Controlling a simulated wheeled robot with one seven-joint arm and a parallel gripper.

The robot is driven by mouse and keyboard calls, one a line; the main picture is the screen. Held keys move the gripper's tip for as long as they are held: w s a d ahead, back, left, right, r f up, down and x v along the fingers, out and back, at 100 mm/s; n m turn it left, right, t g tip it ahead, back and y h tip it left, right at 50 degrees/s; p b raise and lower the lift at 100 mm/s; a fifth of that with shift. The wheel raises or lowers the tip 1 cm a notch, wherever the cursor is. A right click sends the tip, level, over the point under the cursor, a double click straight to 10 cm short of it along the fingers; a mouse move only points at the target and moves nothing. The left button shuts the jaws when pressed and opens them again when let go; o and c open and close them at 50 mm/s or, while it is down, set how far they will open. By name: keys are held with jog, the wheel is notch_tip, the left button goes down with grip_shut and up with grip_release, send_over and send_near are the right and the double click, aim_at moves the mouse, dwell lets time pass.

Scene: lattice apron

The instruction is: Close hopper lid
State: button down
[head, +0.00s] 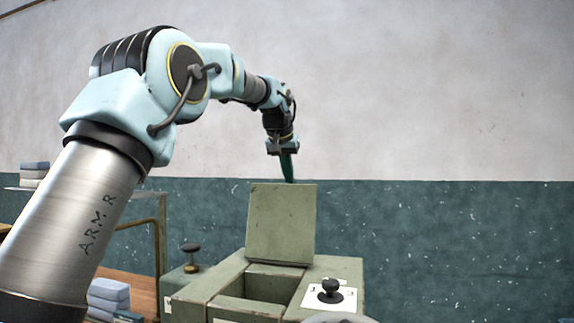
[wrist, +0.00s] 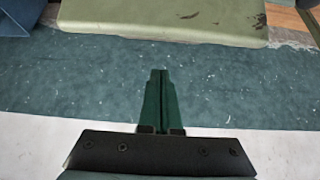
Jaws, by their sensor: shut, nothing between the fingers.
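The hopper (head: 190,297) is a green metal box at the lower middle of the head view, with a dark square opening. Its green lid (head: 281,225) stands raised at the back of the opening, tilted slightly back. My gripper (head: 290,181) points down just above and behind the lid's top edge, with its tips partly near that edge. In the wrist view the dark green fingers (wrist: 158,75) are together and empty. The lid (wrist: 165,20) shows there at the top, its edge beyond the fingertips. I cannot tell whether the fingers touch it.
A black knob (head: 330,291) on a white plate sits on the hopper's right. Another dark knob (head: 190,255) stands at the left. Blue-grey stacked items (head: 108,295) and a metal-framed rack (head: 160,235) are at the left. A white and teal wall (head: 450,235) stands behind.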

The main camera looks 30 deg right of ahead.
aim_at(287, 188)
jog(key=shift+s+a+f+p, duration=0.15)
jog(key=shift+f+p, duration=0.15)
jog(key=shift+f, duration=0.25)
jog(key=shift+s+a+f+p, duration=0.2)
jog(key=shift+f+p, duration=0.1)
jog(key=shift+f, duration=0.3)
jog(key=shift+s+a+f+p, duration=0.15)
jog(key=shift+f+p, duration=0.15)
jog(key=shift+f, duration=0.25)
